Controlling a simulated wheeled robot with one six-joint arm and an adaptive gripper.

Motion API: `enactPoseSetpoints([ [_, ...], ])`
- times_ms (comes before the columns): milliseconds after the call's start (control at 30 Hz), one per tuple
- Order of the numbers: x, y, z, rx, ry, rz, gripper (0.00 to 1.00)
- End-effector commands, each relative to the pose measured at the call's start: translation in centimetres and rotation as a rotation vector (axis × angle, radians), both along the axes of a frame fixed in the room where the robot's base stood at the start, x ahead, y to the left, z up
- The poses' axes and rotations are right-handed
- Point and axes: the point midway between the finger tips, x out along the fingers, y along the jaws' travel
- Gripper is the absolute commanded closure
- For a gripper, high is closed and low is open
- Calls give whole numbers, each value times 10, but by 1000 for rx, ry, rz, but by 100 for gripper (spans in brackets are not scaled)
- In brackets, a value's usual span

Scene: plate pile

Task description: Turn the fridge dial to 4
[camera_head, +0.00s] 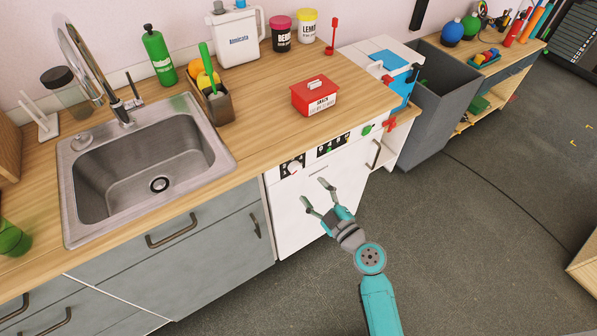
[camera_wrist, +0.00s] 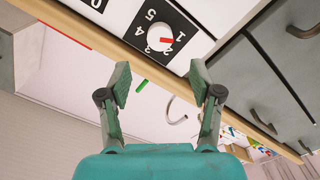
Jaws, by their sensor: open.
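The fridge dial (camera_head: 292,169) is a white round knob with a red pointer on a black panel, at the top of the white fridge front (camera_head: 300,215). In the wrist view the dial (camera_wrist: 158,38) is larger, ringed by numbers; 5 and 1 read clearly. Its red pointer lies on the side of the 1 and 2; its exact setting is hard to tell. My gripper (camera_head: 316,192) is open and empty in front of the fridge, a little below and right of the dial. In the wrist view its fingers (camera_wrist: 160,74) stand wide apart, with the dial beyond their tips.
A second black panel (camera_head: 332,145) and a green knob (camera_head: 368,130) sit right of the dial. The wooden counter (camera_head: 262,135) overhangs above, bearing a red box (camera_head: 314,95). A drawer with a handle (camera_head: 172,233) is to the left. Open floor (camera_head: 430,240) lies right.

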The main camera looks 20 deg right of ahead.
Motion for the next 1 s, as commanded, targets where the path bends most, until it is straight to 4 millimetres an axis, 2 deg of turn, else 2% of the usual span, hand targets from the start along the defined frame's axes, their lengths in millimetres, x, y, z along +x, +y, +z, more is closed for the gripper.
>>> enactPoseSetpoints([
  [200,40,10,1,-1,-2,3,36],
  [400,67,16,1,0,-1,1,36],
  [600,81,19,0,1,1,-1,36],
  [900,83,19,0,1,1,-1,36],
  [933,83,19,0,1,1,-1,38],
  [1000,83,19,0,1,1,-1,56],
])
